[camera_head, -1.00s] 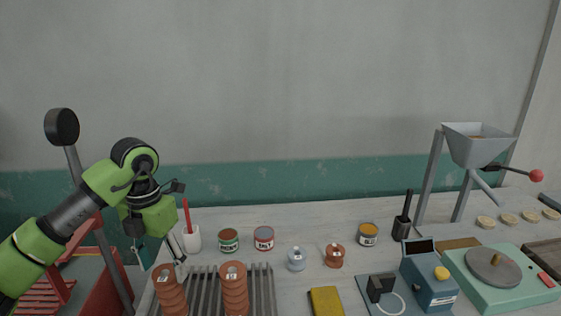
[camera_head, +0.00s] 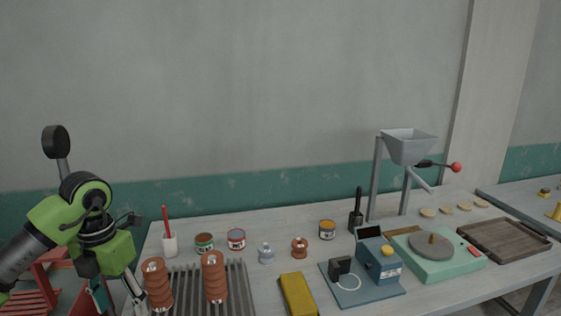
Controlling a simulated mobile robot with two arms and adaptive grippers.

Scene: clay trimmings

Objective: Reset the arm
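My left arm comes in from the left, and its green-and-black gripper (camera_head: 120,296) hangs down at the table's left edge, beside the grooved rack. Its fingers look spread apart, and I see nothing held between them. The tips are near the bottom edge of the picture and partly hard to make out. My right arm and gripper are not in view.
Two ribbed terracotta pieces (camera_head: 215,280) stand on the grooved rack (camera_head: 240,285).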

